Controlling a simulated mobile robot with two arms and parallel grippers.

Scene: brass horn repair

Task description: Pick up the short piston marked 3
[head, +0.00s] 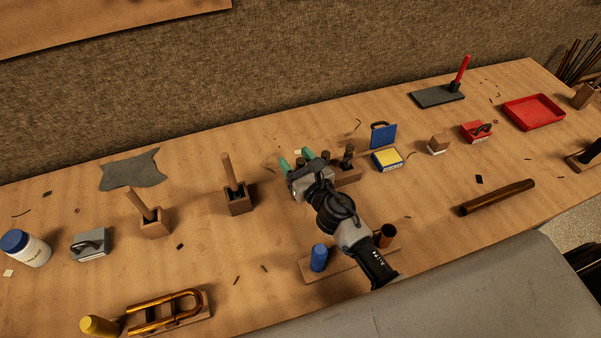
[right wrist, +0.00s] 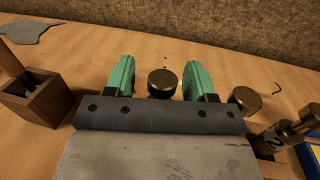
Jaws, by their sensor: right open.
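My right gripper (head: 296,159) is open, with its green fingers pointing toward the back wall; they also show in the right wrist view (right wrist: 156,78). A dark round piston top (right wrist: 162,84) shows between the two fingers, with a gap on each side. A second round top (right wrist: 244,100) is just right of the right finger, and a metal piston (right wrist: 283,136) stands farther right. In the head view a piston (head: 347,157) stands at a wooden block (head: 347,175), partly hidden by my gripper. I cannot read a 3 on any piston. My left gripper is out of view.
Left of my gripper stand wooden blocks with handled tools (head: 238,200). A blue cylinder (head: 319,257) stands on a board under my right arm. A yellow-blue box (head: 387,160) and blue plate (head: 383,136) are to the right. The bench behind the fingers is mostly clear.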

